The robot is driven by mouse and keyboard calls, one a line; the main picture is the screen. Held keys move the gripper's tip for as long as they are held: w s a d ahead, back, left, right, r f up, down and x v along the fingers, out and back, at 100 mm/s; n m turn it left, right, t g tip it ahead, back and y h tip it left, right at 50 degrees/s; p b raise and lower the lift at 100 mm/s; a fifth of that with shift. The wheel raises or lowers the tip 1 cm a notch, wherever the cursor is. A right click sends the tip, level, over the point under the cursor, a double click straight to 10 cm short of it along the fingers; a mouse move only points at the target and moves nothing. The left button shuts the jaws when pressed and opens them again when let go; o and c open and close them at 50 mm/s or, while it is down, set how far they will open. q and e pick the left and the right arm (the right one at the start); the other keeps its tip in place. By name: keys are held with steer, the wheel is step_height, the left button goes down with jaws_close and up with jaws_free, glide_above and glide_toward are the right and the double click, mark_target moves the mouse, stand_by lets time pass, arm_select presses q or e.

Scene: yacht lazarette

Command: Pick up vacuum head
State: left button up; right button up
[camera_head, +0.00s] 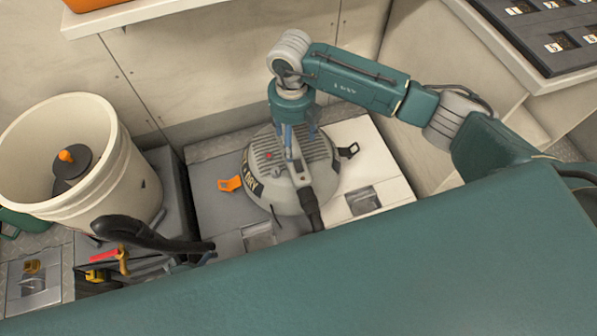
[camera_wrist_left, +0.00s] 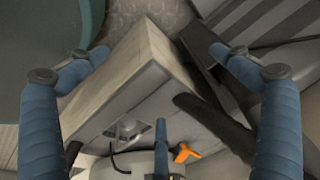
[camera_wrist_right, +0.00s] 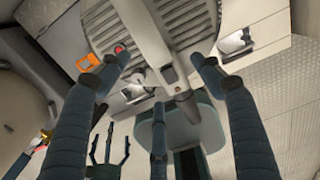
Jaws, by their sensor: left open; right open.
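The vacuum head (camera_head: 322,172) is a round grey cap with ribs, a red button, an orange latch and a black latch. It sits on a pale surface in the middle of the head view, with a black hose at its front. My right gripper (camera_head: 297,140) is over it, pointing down. In the right wrist view the vacuum head (camera_wrist_right: 140,35) lies just beyond the spread fingers of my right gripper (camera_wrist_right: 160,58), with nothing held. My left gripper (camera_wrist_left: 160,55) is open and empty in the left wrist view; the head view does not show it.
A large white bucket (camera_head: 125,165) holding a dark object with an orange knob stands at the left. A black hose (camera_head: 145,235) curves in front of it, near red and yellow tools (camera_head: 102,265). A pale wall is behind, and a switch panel (camera_head: 545,28) is at upper right.

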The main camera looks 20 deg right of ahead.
mark_target(296, 150)
steer(key=shift+w+d+f+b, duration=0.1)
steer(key=shift+f+b, duration=0.05)
steer(key=shift+f, duration=0.9)
steer(key=shift+s+d+f+b, duration=0.1)
steer(key=shift+d+f+b, duration=0.1)
steer(key=shift+f, duration=0.8)
steer(key=shift+w+d+f+b, duration=0.1)
steer(key=shift+f+b, duration=0.05)
steer(key=shift+f, duration=0.9)
steer(key=c, duration=1.6)
arm_select(q)
steer(key=r, duration=0.3)
steer(key=shift+w+r, duration=0.25)
steer(key=shift+w, duration=0.1)
arm_select(e)
steer(key=shift+w+r, duration=0.1)
steer(key=shift+r, duration=0.1)
jaws_close()
steer(key=shift+r, duration=0.1)
